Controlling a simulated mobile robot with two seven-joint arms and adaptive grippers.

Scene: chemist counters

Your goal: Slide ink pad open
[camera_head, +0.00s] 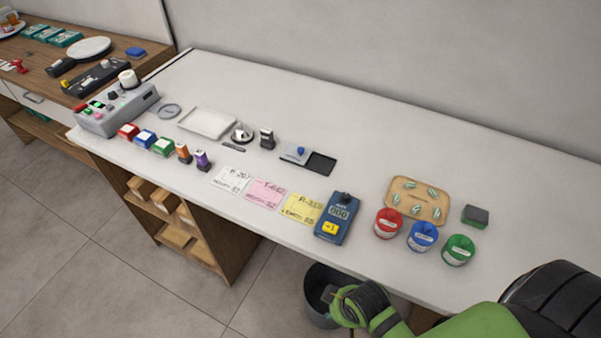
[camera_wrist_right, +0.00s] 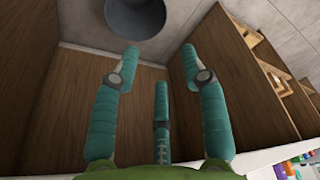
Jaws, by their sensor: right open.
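The ink pad (camera_head: 320,162) appears to be the flat dark item near the middle of the white counter. A grey plate with a blue knob (camera_head: 300,150) covers its left part, and a black recessed surface shows on the right part. My right gripper (camera_head: 335,298) is below the counter's front edge, in front of the dark bin, and well apart from the ink pad. In the right wrist view its teal fingers (camera_wrist_right: 160,65) are spread with nothing between them. My left gripper is in neither view.
Yellow, pink and white cards and a blue counter device (camera_head: 333,217) lie along the counter's front edge. Red, blue and green tubs (camera_head: 458,250) and a tan tray (camera_head: 418,184) stand to the right. The bin (camera_head: 317,309) is on the floor. The counter behind the ink pad is clear.

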